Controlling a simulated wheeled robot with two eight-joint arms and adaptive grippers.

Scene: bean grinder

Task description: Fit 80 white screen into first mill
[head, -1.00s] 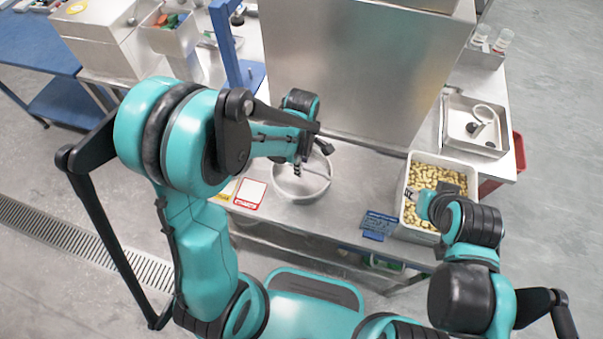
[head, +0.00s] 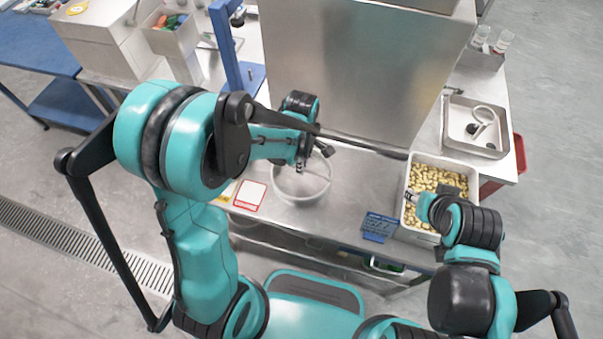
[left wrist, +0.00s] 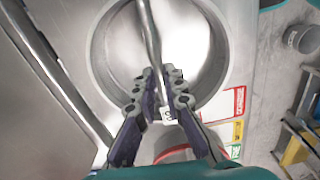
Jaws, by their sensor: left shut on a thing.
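In the head view, my left gripper (head: 308,160) is above the round, pale-rimmed vessel (head: 302,199) before a large metal housing (head: 350,70), perhaps the first mill. The fingers hide how the screen sits. My right gripper (head: 415,203) is over the bean bin; its jaws are unclear.
A tray (head: 476,148) holding a white ring is farther right. A red-bordered card (head: 249,195) lies left of the vessel.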

